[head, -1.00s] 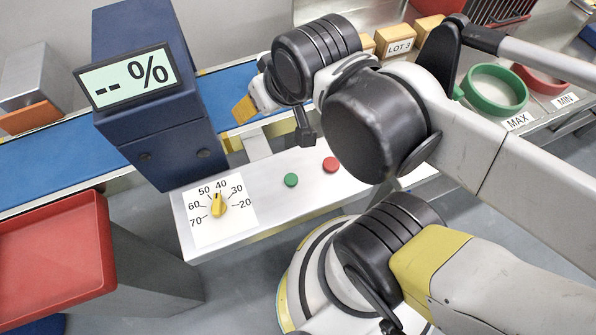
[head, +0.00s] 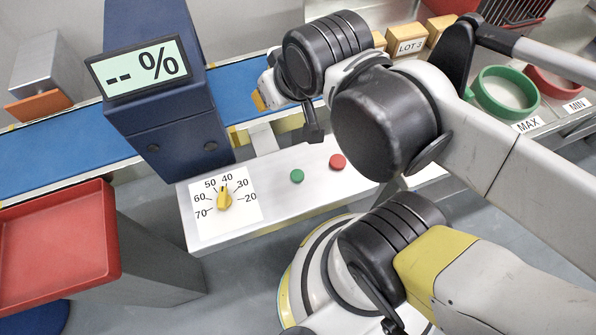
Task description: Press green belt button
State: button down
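The green button (head: 297,176) is small and round, on top of a white control panel (head: 270,215). A red button (head: 337,162) sits to its right. The green button is in plain view, with nothing over it in the picture. My arm reaches in from the right, and its end is up and to the left, over the belt side of the panel. A small dark part at its end, which seems to be my gripper (head: 314,132), hangs above the green button in the picture, apart from it. Its fingers are not clear enough to judge.
A yellow dial (head: 224,198) points near 40. A blue cabinet (head: 180,145) with a "-- %" display (head: 140,70) stands behind it. The blue belt (head: 65,126) runs behind the panel. A red tray (head: 55,240) is at left; a green ring (head: 504,92) is at right.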

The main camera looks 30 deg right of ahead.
aim_at(297, 176)
jog(key=k+j+u, duration=0.65)
jog(key=k+j, duration=0.15)
jog(key=j, duration=0.1)
